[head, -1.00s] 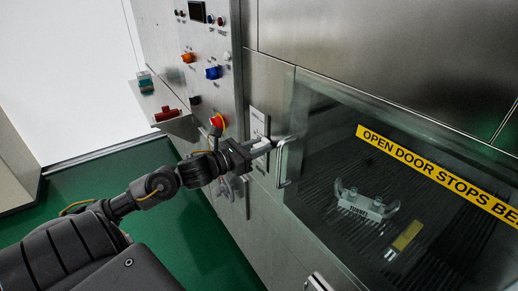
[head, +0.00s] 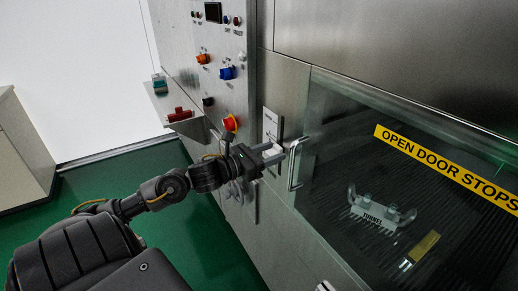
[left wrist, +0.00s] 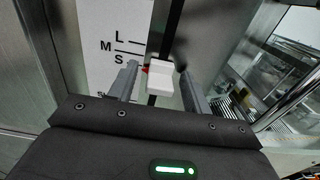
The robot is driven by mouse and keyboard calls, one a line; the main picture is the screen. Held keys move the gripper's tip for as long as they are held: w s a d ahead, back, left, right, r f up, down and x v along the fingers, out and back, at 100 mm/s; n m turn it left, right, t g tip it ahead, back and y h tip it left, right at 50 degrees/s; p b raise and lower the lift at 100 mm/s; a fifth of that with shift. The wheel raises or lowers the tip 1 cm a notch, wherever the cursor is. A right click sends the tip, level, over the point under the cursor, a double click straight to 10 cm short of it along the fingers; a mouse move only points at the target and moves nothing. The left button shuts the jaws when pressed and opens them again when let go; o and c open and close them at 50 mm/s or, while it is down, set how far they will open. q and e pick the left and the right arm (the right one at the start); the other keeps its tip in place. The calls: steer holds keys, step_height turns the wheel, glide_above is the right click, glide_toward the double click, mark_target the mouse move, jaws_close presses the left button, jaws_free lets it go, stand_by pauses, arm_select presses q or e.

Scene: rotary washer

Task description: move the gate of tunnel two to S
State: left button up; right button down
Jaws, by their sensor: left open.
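The gate control is a white knob (left wrist: 159,79) on a dark vertical slot in a plate (left wrist: 112,30) marked L, M and S from top to bottom. A small red pointer at the knob's left edge sits slightly below the S line; more lettering lower down is partly hidden. My left gripper (left wrist: 157,80) is open, with one finger on each side of the knob; I cannot tell whether either touches it. In the head view, my left gripper (head: 276,154) is at the slotted plate (head: 269,124), left of the door handle. My right gripper is not in view.
A vertical door handle (head: 294,163) stands close to the right of my gripper. Behind the glass is a white part (head: 376,214) labelled TUNNEL. A red knob (head: 230,123) and the control panel (head: 219,60) are up and left. Green floor lies open below left.

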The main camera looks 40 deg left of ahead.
arm_select(q)
steer(key=shift+s+a+f, duration=0.1)
steer(key=shift+s+f, duration=0.05)
steer(key=shift+s, duration=0.3)
steer(key=b+v, duration=0.2)
steer(key=v, duration=0.7)
steer(key=shift+s, duration=0.35)
steer(key=shift+a, duration=0.1)
